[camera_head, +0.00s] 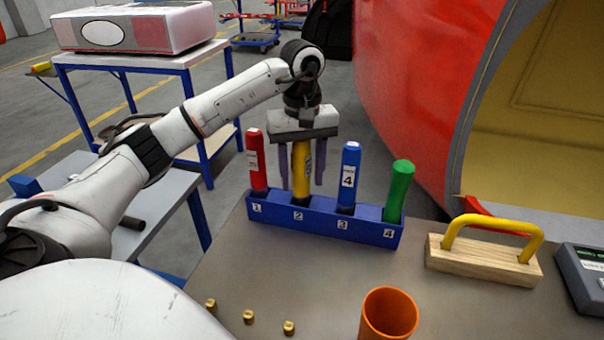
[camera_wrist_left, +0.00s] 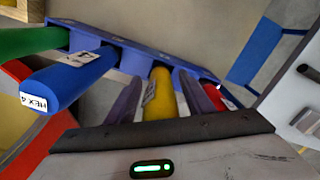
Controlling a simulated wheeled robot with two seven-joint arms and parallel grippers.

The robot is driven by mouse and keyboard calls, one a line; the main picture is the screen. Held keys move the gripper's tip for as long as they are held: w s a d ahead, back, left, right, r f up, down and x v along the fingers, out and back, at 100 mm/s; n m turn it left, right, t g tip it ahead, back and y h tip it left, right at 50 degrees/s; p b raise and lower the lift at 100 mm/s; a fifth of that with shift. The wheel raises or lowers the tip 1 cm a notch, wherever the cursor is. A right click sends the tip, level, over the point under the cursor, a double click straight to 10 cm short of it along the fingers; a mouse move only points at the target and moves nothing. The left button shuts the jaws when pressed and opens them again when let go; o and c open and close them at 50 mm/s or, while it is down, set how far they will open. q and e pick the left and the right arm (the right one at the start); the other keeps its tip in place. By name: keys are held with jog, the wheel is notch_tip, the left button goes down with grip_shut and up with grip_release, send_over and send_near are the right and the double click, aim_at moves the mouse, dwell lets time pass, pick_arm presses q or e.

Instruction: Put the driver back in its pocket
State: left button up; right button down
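A blue rack (camera_head: 325,222) with pockets numbered 1 to 4 stands on the bench. The yellow driver (camera_head: 302,178) stands upright in pocket 2. My left gripper (camera_head: 302,186) points down over it, with one finger on each side. In the left wrist view, gaps show between the fingers and the yellow driver (camera_wrist_left: 160,95), so the gripper looks open. The red driver (camera_head: 257,160) is in pocket 1. The blue driver (camera_head: 348,178), labelled HEX 4 in the left wrist view, is in pocket 3. The green driver (camera_head: 399,190) leans slightly in pocket 4. My right gripper is not in view.
An orange cup (camera_head: 389,314) and several brass pieces (camera_head: 248,317) are at the bench's near side. A wooden block with a yellow handle (camera_head: 488,250) and a grey device (camera_head: 584,275) are on the right. A large red nosecone (camera_head: 420,80) rises behind. The middle bench is clear.

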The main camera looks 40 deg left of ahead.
pick_arm(q)
notch_tip(320, 180, up, 12)
jog(key=shift+r, duration=0.2)
dwell(0.5)
dwell(0.5)
